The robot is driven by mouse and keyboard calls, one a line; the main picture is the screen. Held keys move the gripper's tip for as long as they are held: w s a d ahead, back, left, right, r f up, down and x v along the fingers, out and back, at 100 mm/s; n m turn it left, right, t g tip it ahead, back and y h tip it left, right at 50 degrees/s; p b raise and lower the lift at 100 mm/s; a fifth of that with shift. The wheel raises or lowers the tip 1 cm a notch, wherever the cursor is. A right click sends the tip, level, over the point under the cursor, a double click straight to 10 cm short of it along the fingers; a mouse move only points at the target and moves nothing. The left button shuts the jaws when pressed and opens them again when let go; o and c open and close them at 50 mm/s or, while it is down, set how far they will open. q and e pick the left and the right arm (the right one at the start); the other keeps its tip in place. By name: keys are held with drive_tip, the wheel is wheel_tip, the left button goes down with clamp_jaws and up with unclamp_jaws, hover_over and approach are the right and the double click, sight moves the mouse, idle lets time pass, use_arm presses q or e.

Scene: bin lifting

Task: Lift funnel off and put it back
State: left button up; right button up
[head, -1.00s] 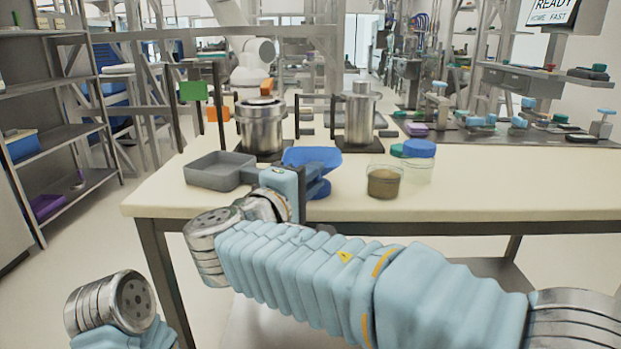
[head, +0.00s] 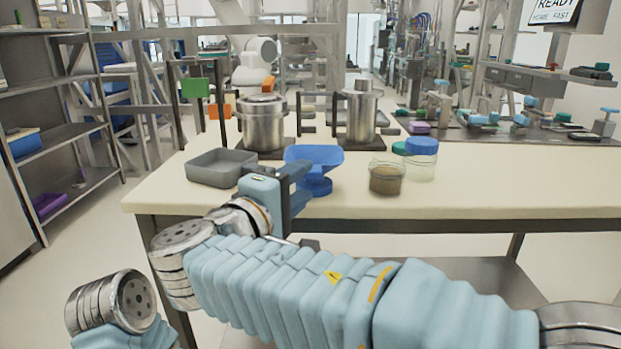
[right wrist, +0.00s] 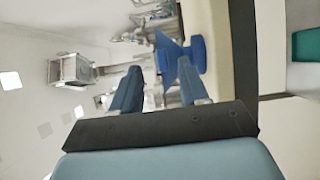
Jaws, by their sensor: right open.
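The blue funnel (head: 314,155) stands upright near the table's front edge, with its wide mouth up and a round blue part (head: 317,187) low down. It also shows in the right wrist view (right wrist: 172,58), turned on its side. My right gripper (head: 292,182) is open and empty, just in front and to the left of the funnel. In the right wrist view its two blue fingers (right wrist: 156,84) are apart, with the funnel beyond their tips. I cannot tell whether a finger touches it. The gripper partly hides the funnel's lower left side. My left gripper is out of view.
A grey tray (head: 221,178) lies left of the funnel. A glass jar with brown contents (head: 386,188) and a clear jar with a blue lid (head: 422,147) stand to the right. Two metal vessels (head: 263,128) (head: 361,118) stand behind. The table's right front is clear.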

drive_tip(key=v, duration=0.7)
drive_tip(key=shift+s+b, duration=0.25)
drive_tip(key=shift+b, duration=0.05)
